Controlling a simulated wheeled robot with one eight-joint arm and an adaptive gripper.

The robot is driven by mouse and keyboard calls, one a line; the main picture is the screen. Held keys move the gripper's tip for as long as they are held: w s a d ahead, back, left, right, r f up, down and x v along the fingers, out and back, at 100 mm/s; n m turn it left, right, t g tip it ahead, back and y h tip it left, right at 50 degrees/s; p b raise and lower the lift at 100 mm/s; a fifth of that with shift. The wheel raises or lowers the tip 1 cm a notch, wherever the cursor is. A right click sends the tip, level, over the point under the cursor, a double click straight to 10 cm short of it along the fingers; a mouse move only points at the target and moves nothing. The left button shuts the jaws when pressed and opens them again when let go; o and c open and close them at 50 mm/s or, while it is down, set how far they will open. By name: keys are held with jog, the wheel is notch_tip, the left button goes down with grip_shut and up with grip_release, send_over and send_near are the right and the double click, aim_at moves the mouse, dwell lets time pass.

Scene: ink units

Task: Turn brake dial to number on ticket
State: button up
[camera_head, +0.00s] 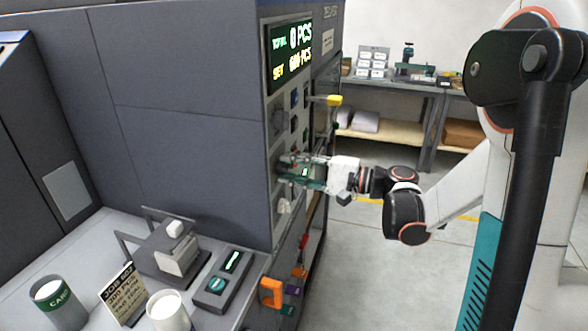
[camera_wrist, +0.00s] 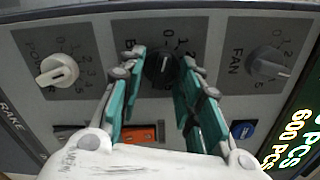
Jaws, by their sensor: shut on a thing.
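The dark dial (camera_wrist: 160,68) sits mid-panel in the wrist view under a label that begins with B; the rest of the label is hidden by my fingers. My gripper (camera_wrist: 158,76) has its teal fingers on either side of this dial and is shut on it. The numbers around the dial are mostly covered, so its setting is unclear. In the head view my gripper (camera_head: 300,172) reaches the machine's side panel and hides the dial. The ticket (camera_head: 122,294) stands on the bench at lower left; it reads JOB and PCS, but its smaller lines are hard to read.
A white dial (camera_wrist: 57,70) is left of the dark dial, and a grey FAN dial (camera_wrist: 268,64) right. An orange switch (camera_wrist: 138,134) and a blue button (camera_wrist: 243,130) lie below. The display (camera_head: 290,50) shows 0 and 600 PCS. Cups, including a white one (camera_head: 168,312), stand by the ticket.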

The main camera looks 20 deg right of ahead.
dwell(0.5)
jog(key=o, duration=1)
jog(key=v, duration=1.2)
